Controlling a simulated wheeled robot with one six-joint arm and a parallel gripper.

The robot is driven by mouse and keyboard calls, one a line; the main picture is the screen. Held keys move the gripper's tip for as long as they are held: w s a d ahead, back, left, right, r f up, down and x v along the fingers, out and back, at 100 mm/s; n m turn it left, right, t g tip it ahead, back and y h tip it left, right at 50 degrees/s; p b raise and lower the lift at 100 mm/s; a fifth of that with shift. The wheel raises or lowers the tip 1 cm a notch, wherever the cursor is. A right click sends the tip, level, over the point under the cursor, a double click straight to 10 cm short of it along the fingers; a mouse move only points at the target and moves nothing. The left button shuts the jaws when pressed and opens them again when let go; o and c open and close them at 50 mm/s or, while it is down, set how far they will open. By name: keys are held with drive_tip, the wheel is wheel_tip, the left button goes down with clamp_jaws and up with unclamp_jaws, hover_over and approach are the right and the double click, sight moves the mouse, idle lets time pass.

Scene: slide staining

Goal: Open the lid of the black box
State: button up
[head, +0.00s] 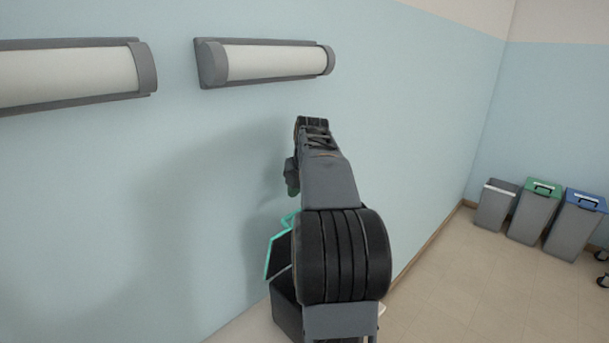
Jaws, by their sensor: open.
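The black box (286,312) stands low in the middle of the head view, against the wall side. My arm covers most of its right part. A dark panel with a bright teal edge (268,258) rises at the box's upper left and looks like its lid, standing tilted up. How far it is open is hard to tell, as the arm hides its right side. My arm reaches up in front of the box and wall. Its fingertips are hidden behind the arm links, so I cannot see whether they touch the panel.
Two long white wall fixtures (275,62) are mounted above on the pale blue wall (150,180). A pale surface lies beneath the box. At the right, a grey bin (495,207), a green-lidded bin (536,212) and a blue-lidded bin (578,225) stand by the wall.

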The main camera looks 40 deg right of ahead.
wheel_tip(320, 180, up, 9)
drive_tip(key=s, duration=0.2)
drive_tip(key=shift+f, duration=0.15)
drive_tip(key=shift+w, duration=0.1)
idle(0.4)
drive_tip(key=s+a+f+m+t+b, duration=0.1)
drive_tip(key=a+f+m, duration=0.35)
drive_tip(key=a, duration=0.35)
drive_tip(key=s+a+f+m, duration=0.1)
drive_tip(key=a+f+m, duration=0.3)
drive_tip(key=a, duration=0.5)
drive_tip(key=s+a+f+m+t+b, duration=0.1)
drive_tip(key=s+a+f+m, duration=0.8)
drive_tip(key=f, duration=0.3)
drive_tip(key=shift+a+f+m+t, duration=0.3)
drive_tip(key=shift+a+f+m, duration=0.15)
drive_tip(key=shift+a, duration=0.2)
